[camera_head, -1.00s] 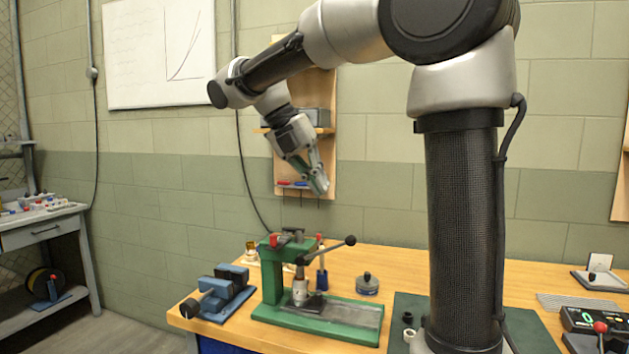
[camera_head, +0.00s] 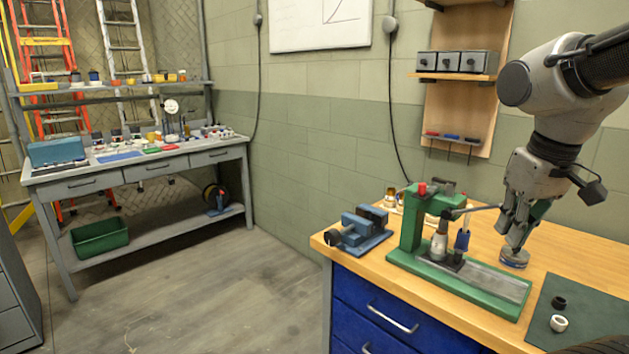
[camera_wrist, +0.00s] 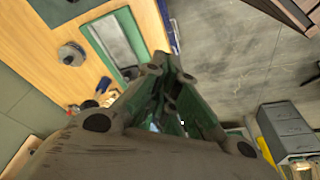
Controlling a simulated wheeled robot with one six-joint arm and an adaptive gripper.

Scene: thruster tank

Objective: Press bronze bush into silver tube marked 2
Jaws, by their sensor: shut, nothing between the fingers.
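A green arbor press (camera_head: 412,225) with a lever stands near the left end of the wooden bench. A silver cylindrical part (camera_head: 438,246) stands upright under its ram; I cannot read a mark on it. My gripper (camera_head: 514,247) is shut and empty, pointing down to the right of the press. In the head view it overlaps a grey disc-shaped part (camera_head: 514,259). In the wrist view my gripper (camera_wrist: 170,62) is shut, and the grey disc (camera_wrist: 71,54) shows apart to its left. No bronze bush can be made out clearly; small brass-coloured items (camera_head: 390,197) stand behind the press.
A blue vise (camera_head: 360,232) sits at the bench's left corner. A green mat (camera_head: 585,315) holds a black ring (camera_head: 559,303) and a white ring (camera_head: 559,323). A grey workbench (camera_head: 140,170) with many small items stands at the far left. The floor between is clear.

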